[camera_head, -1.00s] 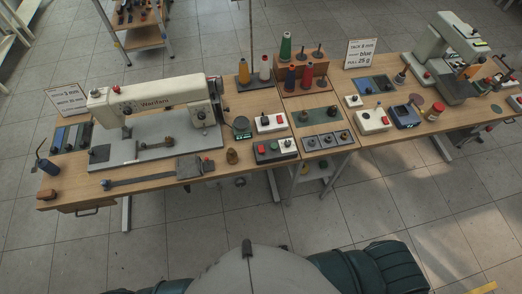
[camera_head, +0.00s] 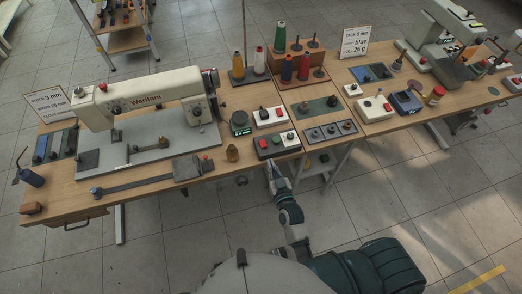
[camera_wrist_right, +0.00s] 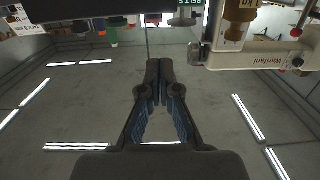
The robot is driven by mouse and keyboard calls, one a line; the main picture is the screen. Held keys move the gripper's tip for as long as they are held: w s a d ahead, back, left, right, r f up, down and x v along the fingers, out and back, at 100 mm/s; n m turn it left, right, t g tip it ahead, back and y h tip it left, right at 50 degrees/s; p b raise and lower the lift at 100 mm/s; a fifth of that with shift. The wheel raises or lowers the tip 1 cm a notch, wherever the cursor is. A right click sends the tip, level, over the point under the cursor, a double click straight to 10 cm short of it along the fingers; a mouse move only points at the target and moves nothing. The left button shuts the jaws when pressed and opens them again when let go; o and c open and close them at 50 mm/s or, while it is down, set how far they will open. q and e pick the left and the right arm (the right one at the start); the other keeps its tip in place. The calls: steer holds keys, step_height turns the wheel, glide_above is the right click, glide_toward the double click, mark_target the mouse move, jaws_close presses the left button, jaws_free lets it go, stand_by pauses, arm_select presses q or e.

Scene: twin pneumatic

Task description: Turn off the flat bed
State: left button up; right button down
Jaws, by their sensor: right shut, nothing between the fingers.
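The flat bed sewing machine (camera_head: 150,100), cream with red lettering, stands on its grey bed plate at the left of the wooden table. Its lettered arm also shows in the wrist view (camera_wrist_right: 265,58). A dark control box (camera_head: 277,145) with a red button and a white part sits at the front table edge, right of the machine. A white box (camera_head: 268,117) with red buttons lies behind it. My right gripper (camera_head: 270,168) is shut and empty, just in front of and below the dark box, apart from it. In the wrist view its fingertips (camera_wrist_right: 158,72) meet. My left gripper is out of view.
A panel with three knobs (camera_head: 330,131) lies right of the dark box. Thread cones (camera_head: 287,68) stand behind. A brass-coloured weight (camera_head: 232,152) is near the front edge. A second machine (camera_head: 448,45) stands at the right. The floor in front is free.

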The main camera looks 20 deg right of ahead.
steer(key=shift+d+r+t, duration=0.15)
steer(key=shift+d+r, duration=0.1)
steer(key=shift+r, duration=0.35)
steer(key=shift+d+r+t, duration=0.15)
steer(key=shift+d+r, duration=0.05)
steer(key=shift+r, duration=0.4)
glide_above(265, 152)
steer(key=w, duration=0.2)
steer(key=shift+d+f, duration=0.1)
steer(key=f, duration=0.1)
steer(key=s+f+b, duration=0.1)
steer(key=f, duration=0.1)
steer(key=shift+s, duration=0.2)
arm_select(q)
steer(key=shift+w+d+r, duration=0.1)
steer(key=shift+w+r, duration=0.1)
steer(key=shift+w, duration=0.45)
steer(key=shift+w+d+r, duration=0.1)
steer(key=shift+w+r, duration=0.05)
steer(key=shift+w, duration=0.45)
arm_select(e)
steer(key=shift+s+f, duration=0.25)
steer(key=shift+f, duration=0.15)
